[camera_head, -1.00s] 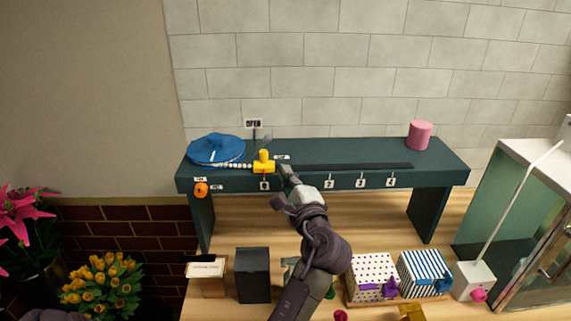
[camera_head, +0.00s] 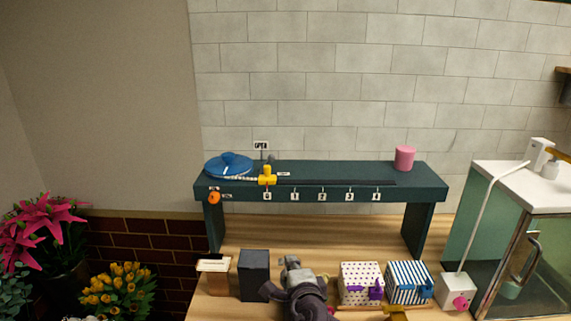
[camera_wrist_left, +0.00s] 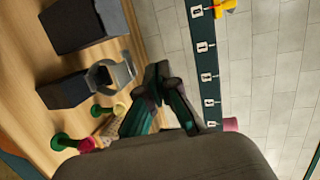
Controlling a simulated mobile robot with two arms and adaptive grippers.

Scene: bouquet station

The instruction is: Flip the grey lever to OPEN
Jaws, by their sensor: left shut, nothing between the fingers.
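A small grey lever (camera_head: 270,157) shows at the left part of the dark green shelf (camera_head: 330,170), just behind a yellow slider (camera_head: 267,178). The OPEN sign (camera_head: 261,145) stands at the back beside it. The lever is small in the head view, so its exact tilt is hard to tell. My left gripper (camera_head: 289,261) is shut and empty, in front of and below the shelf, apart from the lever. Its fingers also show in the left wrist view (camera_wrist_left: 164,76).
A blue disc (camera_head: 228,164) lies left of the slider, and an orange knob (camera_head: 214,197) is on the shelf front. A pink cylinder (camera_head: 404,157) stands at its right end. A black box (camera_head: 254,275), a dotted box (camera_head: 361,283) and a striped box (camera_head: 408,282) stand below.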

